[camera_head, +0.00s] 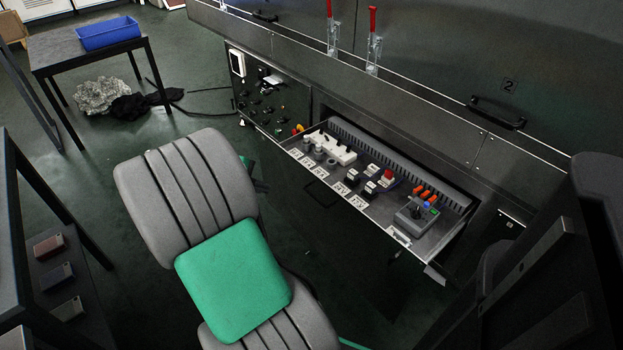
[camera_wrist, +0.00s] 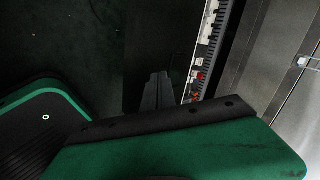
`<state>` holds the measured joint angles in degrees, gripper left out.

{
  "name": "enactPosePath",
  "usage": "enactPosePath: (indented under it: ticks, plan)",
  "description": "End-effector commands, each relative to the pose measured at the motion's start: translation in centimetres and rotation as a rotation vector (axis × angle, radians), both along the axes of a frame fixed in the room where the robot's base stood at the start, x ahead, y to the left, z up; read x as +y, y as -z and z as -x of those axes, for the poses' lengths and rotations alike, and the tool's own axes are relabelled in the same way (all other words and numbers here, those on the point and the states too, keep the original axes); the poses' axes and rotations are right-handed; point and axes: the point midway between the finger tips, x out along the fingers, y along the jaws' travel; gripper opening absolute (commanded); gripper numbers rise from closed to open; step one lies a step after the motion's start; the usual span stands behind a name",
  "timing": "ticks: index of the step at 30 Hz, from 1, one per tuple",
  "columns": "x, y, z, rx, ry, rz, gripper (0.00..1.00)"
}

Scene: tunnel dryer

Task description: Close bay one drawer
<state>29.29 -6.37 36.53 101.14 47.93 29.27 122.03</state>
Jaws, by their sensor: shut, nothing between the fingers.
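A drawer (camera_head: 330,178) stands pulled out from the dark cabinet in the middle right of the camera_head view. It holds white labels, a white socket strip, small switches, a red button and a grey box with a blue top. A dark handle (camera_head: 320,194) shows on its front. The camera_wrist view shows part of the drawer as a narrow strip (camera_wrist: 209,39) at the upper middle. My gripper (camera_wrist: 158,80) is shut and empty there, close beside the drawer's front side; contact cannot be told.
A control panel (camera_head: 272,107) with several knobs is left of the drawer. A long ledge with two red-handled items (camera_head: 373,42) runs above it. A door marked 2 (camera_head: 508,85) is behind. A table (camera_head: 63,55) with a blue bin (camera_head: 108,33) stands at upper left.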

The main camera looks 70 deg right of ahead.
Motion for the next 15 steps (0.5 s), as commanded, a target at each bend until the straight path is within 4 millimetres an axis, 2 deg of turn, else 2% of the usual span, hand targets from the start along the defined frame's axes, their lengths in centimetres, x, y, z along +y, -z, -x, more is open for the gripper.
enactPosePath:
  ticks: [1, 5, 10, 15]
  plan:
    - [-1.6, 0.2, 1.5, -0.042, 0.126, 0.056, 0.00]
    - [-3.8, 0.0, 3.7, -0.126, 0.316, 0.160, 0.00]
    - [-5.1, 1.2, 4.6, -0.138, 0.346, 0.177, 0.00]
    - [-7.3, 3.7, 5.8, -0.137, 0.347, 0.175, 0.00]
